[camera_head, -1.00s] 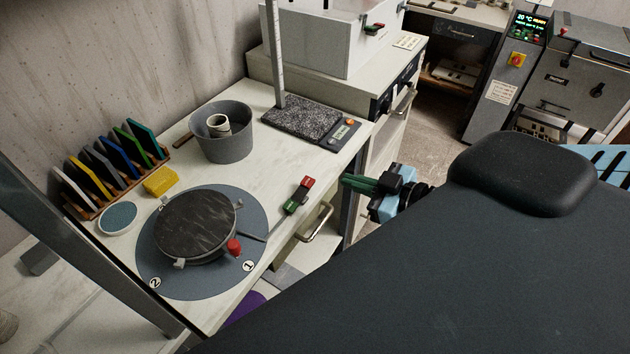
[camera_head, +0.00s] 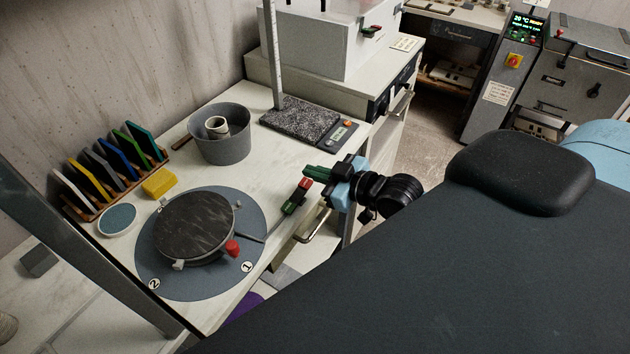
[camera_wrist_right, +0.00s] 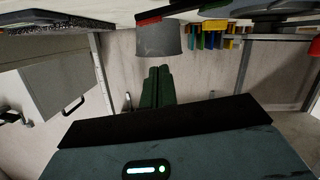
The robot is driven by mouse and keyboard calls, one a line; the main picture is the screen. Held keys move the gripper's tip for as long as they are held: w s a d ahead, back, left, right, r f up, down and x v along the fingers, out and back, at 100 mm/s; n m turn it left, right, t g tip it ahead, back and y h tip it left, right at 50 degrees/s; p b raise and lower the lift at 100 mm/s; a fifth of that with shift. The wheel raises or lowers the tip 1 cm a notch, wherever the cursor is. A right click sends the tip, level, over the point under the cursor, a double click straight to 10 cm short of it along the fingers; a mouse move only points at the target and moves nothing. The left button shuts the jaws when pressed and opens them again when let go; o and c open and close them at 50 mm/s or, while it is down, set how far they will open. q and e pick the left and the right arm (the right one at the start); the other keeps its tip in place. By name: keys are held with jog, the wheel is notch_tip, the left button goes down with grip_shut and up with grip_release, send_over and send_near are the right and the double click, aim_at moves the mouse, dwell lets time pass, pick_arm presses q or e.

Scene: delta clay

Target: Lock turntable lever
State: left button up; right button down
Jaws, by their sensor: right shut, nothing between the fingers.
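The turntable is a dark round wheel head (camera_head: 195,226) on a grey disc marked 1 and 2 (camera_head: 160,268). A red knob (camera_head: 232,247) sits at its front right, beside the mark 1. My left gripper is not in view.
A grey bucket (camera_head: 222,148) with a small cup stands behind the turntable. A rack of coloured tiles (camera_head: 100,190), a yellow sponge (camera_head: 159,183) and a scale (camera_head: 305,125) lie on the table. A grey post (camera_head: 80,245) crosses the left side.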

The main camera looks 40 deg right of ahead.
aim_at(297, 196)
jog(key=f, duration=0.1)
jog(key=w+f, duration=0.1)
jog(key=f, duration=0.1)
jog(key=shift+d+f, duration=0.15)
jog(key=shift+f, duration=0.35)
